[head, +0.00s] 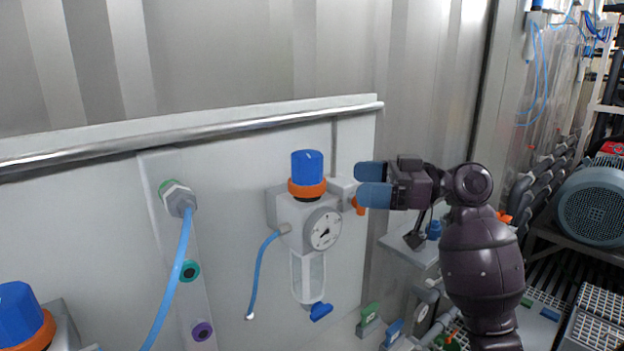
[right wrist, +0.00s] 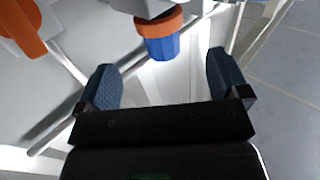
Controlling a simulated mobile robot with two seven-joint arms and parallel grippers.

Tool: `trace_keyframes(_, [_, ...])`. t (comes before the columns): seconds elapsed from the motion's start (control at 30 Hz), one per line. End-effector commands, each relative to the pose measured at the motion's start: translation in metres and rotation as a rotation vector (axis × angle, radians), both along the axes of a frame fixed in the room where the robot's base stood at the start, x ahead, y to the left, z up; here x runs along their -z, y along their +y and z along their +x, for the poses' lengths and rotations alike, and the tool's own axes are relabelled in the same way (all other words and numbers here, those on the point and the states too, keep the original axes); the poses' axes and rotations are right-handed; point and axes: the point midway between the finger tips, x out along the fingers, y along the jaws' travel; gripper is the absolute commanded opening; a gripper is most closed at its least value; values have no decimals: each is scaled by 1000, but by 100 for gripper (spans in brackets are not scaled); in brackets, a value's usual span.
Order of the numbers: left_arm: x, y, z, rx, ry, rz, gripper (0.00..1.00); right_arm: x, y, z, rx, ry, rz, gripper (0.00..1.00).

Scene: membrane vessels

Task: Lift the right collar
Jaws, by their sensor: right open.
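The right collar (head: 307,188) is an orange ring under a blue knob (head: 307,165) on top of a wall-mounted regulator with a round gauge (head: 323,229). My right gripper (head: 372,184) is open and empty, just right of the knob and apart from it, with its blue fingertips pointing left. In the right wrist view the collar (right wrist: 160,24) and the knob (right wrist: 163,47) are ahead of the gap between the two fingers (right wrist: 163,84). My left gripper is not in view.
A second blue knob with an orange collar (head: 42,332) is at the lower left. Blue hoses (head: 175,275) hang in front of the panel. A metal rail (head: 200,132) runs above. An orange handle (head: 359,206) sits near my lower finger.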

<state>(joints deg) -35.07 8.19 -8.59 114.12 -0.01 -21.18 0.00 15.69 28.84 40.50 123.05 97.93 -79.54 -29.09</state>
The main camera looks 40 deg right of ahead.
Motion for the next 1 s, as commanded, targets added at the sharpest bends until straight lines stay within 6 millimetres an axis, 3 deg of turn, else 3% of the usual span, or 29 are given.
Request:
trace_keyframes(0.5, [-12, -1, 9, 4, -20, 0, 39, -1, 61, 52, 0, -1, 4, 93])
trace_keyframes(1.0, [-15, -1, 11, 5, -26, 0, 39, 0, 70, 60, 1, 1, 2, 92])
